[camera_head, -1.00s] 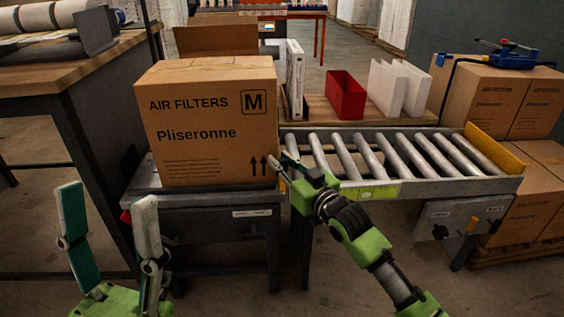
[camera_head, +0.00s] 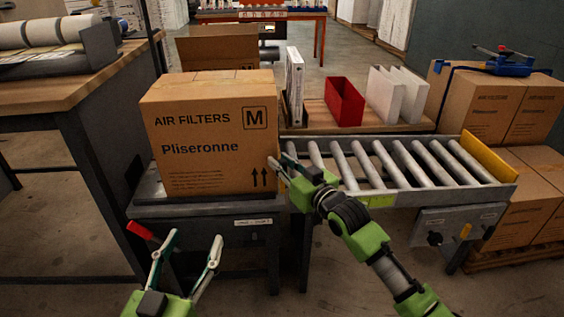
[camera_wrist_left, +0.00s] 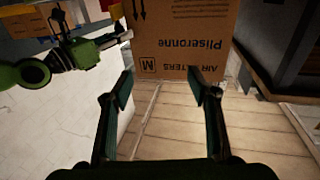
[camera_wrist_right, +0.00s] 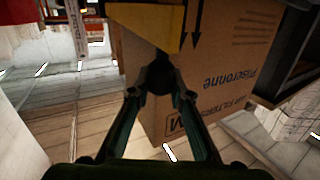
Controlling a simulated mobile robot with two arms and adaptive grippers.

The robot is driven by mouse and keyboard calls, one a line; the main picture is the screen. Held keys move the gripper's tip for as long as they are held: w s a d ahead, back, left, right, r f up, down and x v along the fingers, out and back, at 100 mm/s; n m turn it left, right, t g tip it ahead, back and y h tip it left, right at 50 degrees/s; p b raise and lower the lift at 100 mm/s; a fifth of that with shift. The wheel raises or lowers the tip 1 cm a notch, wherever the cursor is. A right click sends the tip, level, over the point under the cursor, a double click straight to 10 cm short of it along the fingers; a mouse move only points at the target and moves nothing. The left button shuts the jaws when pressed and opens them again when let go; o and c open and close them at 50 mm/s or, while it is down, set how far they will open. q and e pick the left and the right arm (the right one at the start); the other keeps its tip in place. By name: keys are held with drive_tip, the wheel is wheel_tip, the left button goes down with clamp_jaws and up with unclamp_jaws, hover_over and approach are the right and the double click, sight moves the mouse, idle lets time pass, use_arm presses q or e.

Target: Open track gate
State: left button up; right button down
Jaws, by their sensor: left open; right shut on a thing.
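The yellow gate plate (camera_wrist_right: 145,22) shows at the top of the right wrist view, in front of the box. My right gripper (camera_head: 281,165) is at the left end of the roller track (camera_head: 390,165), by the box's lower right corner. It is shut on a dark knob (camera_wrist_right: 160,74) below the yellow plate; its fingertips partly hide the knob. The air filter box (camera_head: 212,135) stands upright on the grey stand (camera_head: 210,212) left of the track. My left gripper (camera_head: 194,242) is open and empty, low in front of the stand.
A red handle (camera_head: 141,230) sticks out at the stand's left. A wooden workbench (camera_head: 90,80) is at the left. Behind the track are a red bin (camera_head: 344,101) and white filters (camera_head: 385,94). Boxes (camera_head: 490,108) are stacked at the right. A yellow end plate (camera_head: 487,157) closes the track's far right.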

drive_tip(key=shift+w+r+p, duration=0.2)
drive_tip(key=shift+r+p, duration=0.65)
drive_tip(key=shift+w+r+p, duration=0.1)
drive_tip(key=shift+r+p, duration=0.2)
drive_tip(key=shift+p, duration=0.3)
use_arm(q)
drive_tip(key=s+a+f+g+y, duration=0.1)
drive_tip(key=s+a+f+g, duration=0.1)
drive_tip(key=s+f+g, duration=0.2)
drive_tip(key=s+a+f+g+y, duration=0.1)
drive_tip(key=s+a+f+g, duration=0.1)
drive_tip(key=f, duration=0.9)
drive_tip(key=s+g, duration=0.1)
drive_tip(key=g, duration=0.1)
drive_tip(key=shift+s+g+y, duration=0.3)
drive_tip(key=shift+s+y, duration=0.05)
drive_tip(key=shift+y, duration=0.05)
drive_tip(key=shift+f, duration=0.1)
drive_tip(key=shift+c, duration=0.5)
